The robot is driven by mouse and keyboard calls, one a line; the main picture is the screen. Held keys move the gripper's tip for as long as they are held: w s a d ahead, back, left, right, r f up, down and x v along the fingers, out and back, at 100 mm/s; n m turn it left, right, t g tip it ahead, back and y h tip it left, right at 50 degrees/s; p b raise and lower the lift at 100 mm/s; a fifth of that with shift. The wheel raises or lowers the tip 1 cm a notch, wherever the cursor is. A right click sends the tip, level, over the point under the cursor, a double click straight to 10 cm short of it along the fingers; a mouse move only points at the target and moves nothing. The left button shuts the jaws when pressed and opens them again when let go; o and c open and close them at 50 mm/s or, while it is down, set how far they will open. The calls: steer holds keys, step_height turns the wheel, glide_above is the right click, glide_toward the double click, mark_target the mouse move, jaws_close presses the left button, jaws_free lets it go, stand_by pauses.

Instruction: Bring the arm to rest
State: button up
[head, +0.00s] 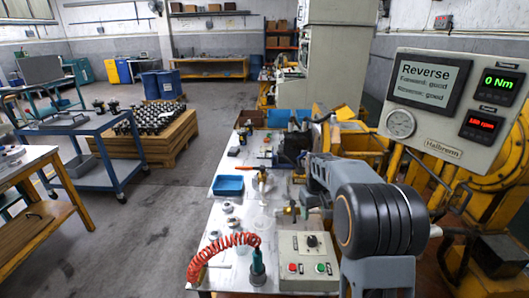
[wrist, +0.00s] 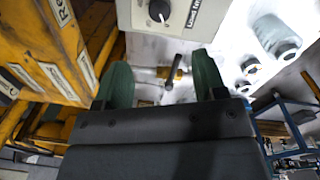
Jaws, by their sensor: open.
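My gripper (wrist: 162,80) shows in the wrist view with its two green fingers spread wide and nothing held between them. A small valve with yellow parts and a dark lever (wrist: 174,72) appears beyond the gap between the fingers; I cannot tell how far away. In the head view my grey arm (head: 345,185) reaches over the right side of the white bench (head: 225,262). The fingertips are not clear there. The valve with a yellow part (head: 291,209) shows left of the arm.
A control box (head: 308,262) with a knob and buttons stands at the bench front, beside a coiled red hose (head: 205,255). A blue tray (head: 229,186) lies farther back. A panel (head: 450,100) at right reads "Reverse", both directions good, 0 Nm.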

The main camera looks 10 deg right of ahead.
steer(key=s+a+r+t+p, duration=0.1)
steer(key=s+a+r, duration=0.1)
steer(key=s, duration=0.5)
steer(key=s+a+r+t+p, duration=0.1)
steer(key=s+a+r, duration=0.2)
steer(key=s, duration=0.4)
steer(key=s+a+r+m+t+p, duration=0.1)
steer(key=s+a+r, duration=0.2)
steer(key=s+a, duration=0.2)
steer(key=shift+s+y+p, duration=0.4)
steer(key=shift+s, duration=1.1)
